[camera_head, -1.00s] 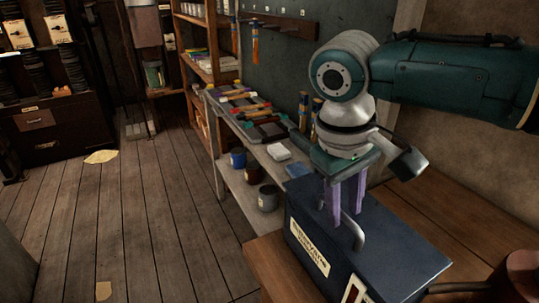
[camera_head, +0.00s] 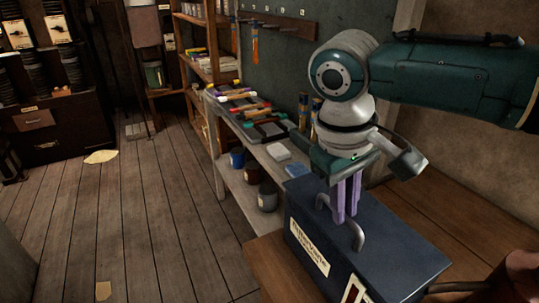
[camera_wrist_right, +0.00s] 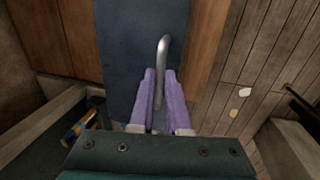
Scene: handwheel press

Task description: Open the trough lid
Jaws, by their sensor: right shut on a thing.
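The trough is a dark blue box (camera_head: 400,260) with a pale label on its front side. Its flat top, the lid, lies closed. A bent grey metal handle (camera_head: 357,237) stands on the lid; it also shows in the right wrist view (camera_wrist_right: 163,48). My right gripper (camera_head: 345,218) reaches down from above, its purple fingers close together around the handle's bar. In the right wrist view my right gripper (camera_wrist_right: 160,75) has the bar between its fingers, which partly hide it. My left gripper is not in view.
The box stands on a wooden bench (camera_head: 450,205). Behind it is a low grey shelf table (camera_head: 230,125) with tools and pots. A brown rounded object (camera_head: 520,275) is at the bottom right. The wooden floor (camera_head: 130,220) at left is mostly clear.

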